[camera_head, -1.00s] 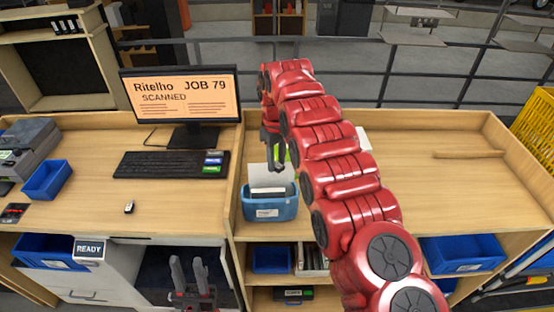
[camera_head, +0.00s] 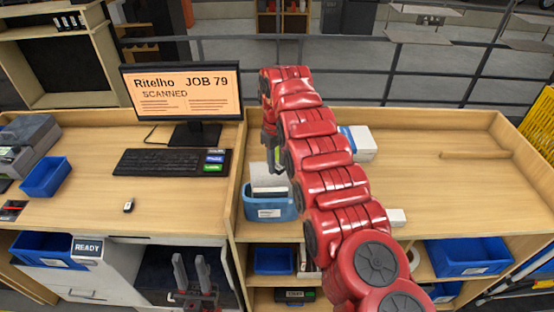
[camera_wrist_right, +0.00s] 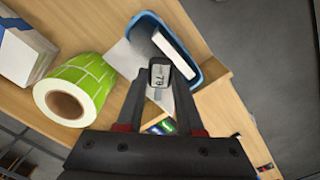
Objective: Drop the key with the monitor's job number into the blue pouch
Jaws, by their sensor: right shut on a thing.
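The monitor (camera_head: 184,92) reads "Ritelho JOB 79 SCANNED". My right gripper (camera_head: 275,168) is at the end of the red arm, above the back of the blue pouch (camera_head: 268,209). In the right wrist view, the right gripper (camera_wrist_right: 160,88) is shut on a key (camera_wrist_right: 160,73) with a dark tag that reads 79. There the blue pouch (camera_wrist_right: 151,17), with pale cards in it, lies just beyond the key. The key is held over the pouch opening or its edge; I cannot tell which. My left gripper (camera_head: 195,277) is open and empty at the bottom, before the desk.
A green label roll (camera_wrist_right: 82,88) is beside the gripper in the wrist view. A white box (camera_head: 360,143) stands right of my arm. The right bench is mostly clear.

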